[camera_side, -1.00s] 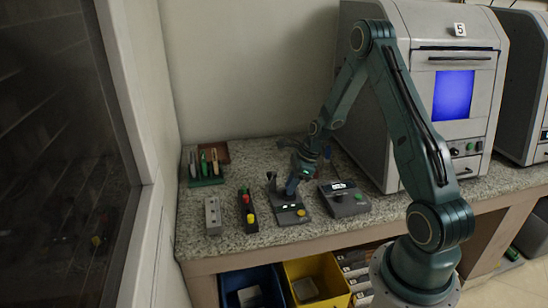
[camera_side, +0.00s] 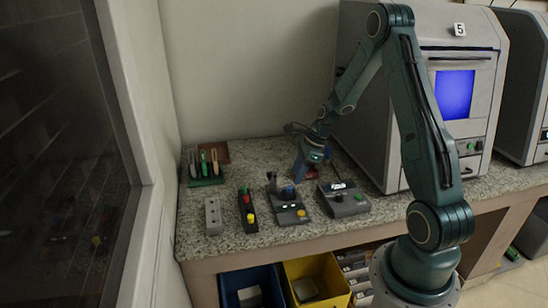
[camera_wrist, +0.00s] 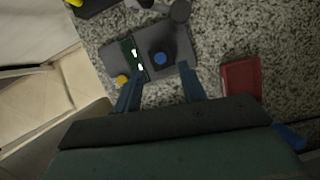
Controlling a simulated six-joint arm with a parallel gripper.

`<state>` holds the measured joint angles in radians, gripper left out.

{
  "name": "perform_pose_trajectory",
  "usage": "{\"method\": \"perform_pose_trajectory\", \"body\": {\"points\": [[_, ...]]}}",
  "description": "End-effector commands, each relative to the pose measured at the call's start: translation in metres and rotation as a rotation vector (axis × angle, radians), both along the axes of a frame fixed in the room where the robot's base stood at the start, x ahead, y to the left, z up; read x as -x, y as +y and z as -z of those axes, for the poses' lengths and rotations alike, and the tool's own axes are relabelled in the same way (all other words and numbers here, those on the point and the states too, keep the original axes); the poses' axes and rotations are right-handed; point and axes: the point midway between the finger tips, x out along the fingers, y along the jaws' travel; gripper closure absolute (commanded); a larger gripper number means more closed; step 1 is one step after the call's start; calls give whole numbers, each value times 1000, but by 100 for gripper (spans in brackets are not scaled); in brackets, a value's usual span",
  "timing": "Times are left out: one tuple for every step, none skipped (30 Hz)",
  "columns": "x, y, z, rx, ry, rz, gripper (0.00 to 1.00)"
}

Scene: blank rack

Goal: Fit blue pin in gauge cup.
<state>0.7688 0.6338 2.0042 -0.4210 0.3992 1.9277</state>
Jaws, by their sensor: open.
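The blue pin (camera_side: 289,191) stands upright at the cup on the grey gauge (camera_side: 294,217), beside its dark post. In the wrist view the pin shows as a blue disc (camera_wrist: 160,58) with a dark ring around it, on the gauge (camera_wrist: 182,68). The cup is mostly hidden under the pin, so its seating depth cannot be told. My gripper (camera_side: 299,177) is open and empty, above and just right of the pin, clear of it. In the wrist view its two blue fingers (camera_wrist: 158,92) are spread apart, with the pin beyond their tips.
A dark rack (camera_side: 248,213) holds red and yellow pins; a grey block (camera_side: 213,216) stands left of it. A second device (camera_side: 344,199) with a display is right of the gauge. A green tool stand (camera_side: 205,180) and a red tray (camera_wrist: 241,78) are behind. A wall bounds the left.

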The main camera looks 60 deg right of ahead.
Motion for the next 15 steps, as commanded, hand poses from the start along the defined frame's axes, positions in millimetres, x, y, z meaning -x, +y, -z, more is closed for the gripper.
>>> {"method": "perform_pose_trajectory", "body": {"points": [[2,-2,-8,2,-3,2,59],[4,-4,-13,2,-3,2,59],[6,-5,-19,2,-3,2,59],[7,-6,-23,2,-3,2,59],[9,-7,-28,2,-3,2,59],[11,-8,-33,3,-3,1,59],[12,-10,-38,3,-3,1,59],[13,-11,-42,3,-4,1,59],[16,-12,-48,2,-2,1,59],[17,-13,-52,2,-3,2,59],[18,-14,-55,2,-3,2,59],[20,-15,-60,2,-2,1,59],[20,-16,-63,2,-2,1,59],[21,-16,-66,1,-3,0,59],[23,-17,-70,1,-2,1,59]]}}
